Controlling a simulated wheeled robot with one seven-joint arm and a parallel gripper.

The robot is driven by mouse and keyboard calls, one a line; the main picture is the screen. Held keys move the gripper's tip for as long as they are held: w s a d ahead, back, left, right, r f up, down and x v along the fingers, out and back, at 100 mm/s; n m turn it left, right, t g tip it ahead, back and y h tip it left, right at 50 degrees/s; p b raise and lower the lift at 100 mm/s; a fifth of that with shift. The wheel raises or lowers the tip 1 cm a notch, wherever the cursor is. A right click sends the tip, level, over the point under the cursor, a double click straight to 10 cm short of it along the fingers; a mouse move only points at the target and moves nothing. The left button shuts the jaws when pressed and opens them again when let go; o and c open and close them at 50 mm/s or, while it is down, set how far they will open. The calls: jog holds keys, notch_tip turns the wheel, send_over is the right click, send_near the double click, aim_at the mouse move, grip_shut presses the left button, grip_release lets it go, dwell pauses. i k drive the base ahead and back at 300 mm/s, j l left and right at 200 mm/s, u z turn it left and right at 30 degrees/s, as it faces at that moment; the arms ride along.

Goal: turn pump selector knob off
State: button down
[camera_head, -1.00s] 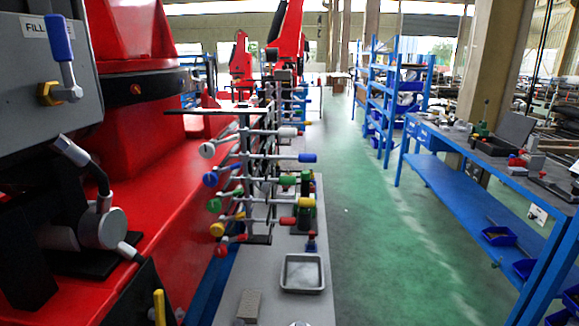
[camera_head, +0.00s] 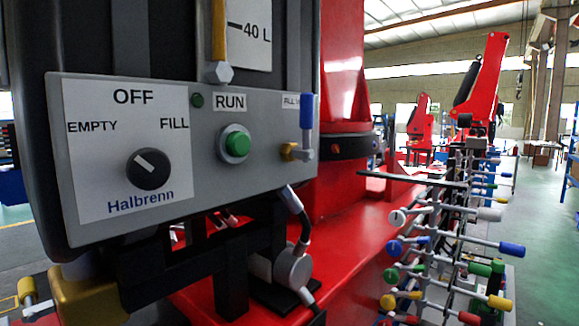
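The pump selector knob (camera_head: 148,169) is a round black knob on a white label plate (camera_head: 105,205) at the left of the grey control panel (camera_head: 265,172). The label reads OFF above the knob, EMPTY at upper left, FILL at upper right and Halbrenn below. The knob's white mark slants to the upper left, on the EMPTY side rather than straight up at OFF. Nothing touches the knob. My gripper is not in view.
Right of the knob are a green RUN button (camera_head: 237,144) and a blue-handled valve (camera_head: 306,115). A bank of coloured levers (camera_head: 450,245) stands at lower right, beside the red crane body (camera_head: 345,240). Open green floor lies at far right.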

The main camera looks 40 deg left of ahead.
aim_at(147, 168)
jog(key=u, duration=1.25)
jog(key=k+j+z, duration=0.2)
jog(key=j, duration=0.2)
